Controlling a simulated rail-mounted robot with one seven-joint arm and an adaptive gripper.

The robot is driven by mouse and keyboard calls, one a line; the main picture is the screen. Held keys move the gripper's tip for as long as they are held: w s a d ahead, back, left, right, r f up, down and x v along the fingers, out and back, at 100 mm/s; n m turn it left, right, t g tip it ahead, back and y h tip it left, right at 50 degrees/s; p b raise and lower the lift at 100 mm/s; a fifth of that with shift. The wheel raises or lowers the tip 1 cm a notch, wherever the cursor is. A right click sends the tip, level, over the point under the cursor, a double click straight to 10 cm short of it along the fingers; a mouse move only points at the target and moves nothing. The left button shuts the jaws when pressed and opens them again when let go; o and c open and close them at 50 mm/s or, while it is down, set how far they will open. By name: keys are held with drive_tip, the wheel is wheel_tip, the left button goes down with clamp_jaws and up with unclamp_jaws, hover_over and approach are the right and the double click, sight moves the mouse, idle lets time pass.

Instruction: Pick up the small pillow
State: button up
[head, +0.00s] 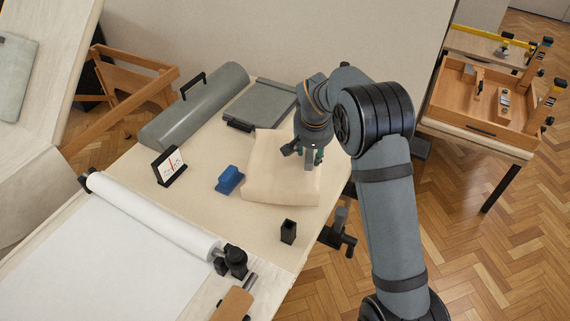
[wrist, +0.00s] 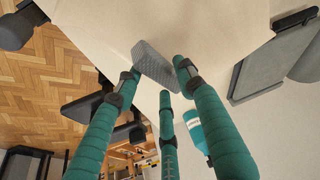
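A cream, soft-edged, pillow-like pad (head: 268,180) lies on the pale worktop in the head view. My gripper (head: 312,163) is over its right part, pointing down. In the wrist view my teal fingers (wrist: 158,75) reach toward a small grey textured block (wrist: 153,62), which sits between the fingertips. The left and right fingertips are at its edges, and the third finger is just below it. I cannot tell whether they grip it, or whether this block or the cream pad is the small pillow. My gripper partly hides this spot in the head view.
A white paper roll (head: 150,215) lies in front. A wooden tray (head: 487,101) stands right.

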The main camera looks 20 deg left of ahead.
drive_tip(key=shift+c, duration=0.9)
drive_tip(key=c, duration=0.8)
drive_tip(key=shift+w, duration=0.1)
clamp_jaws()
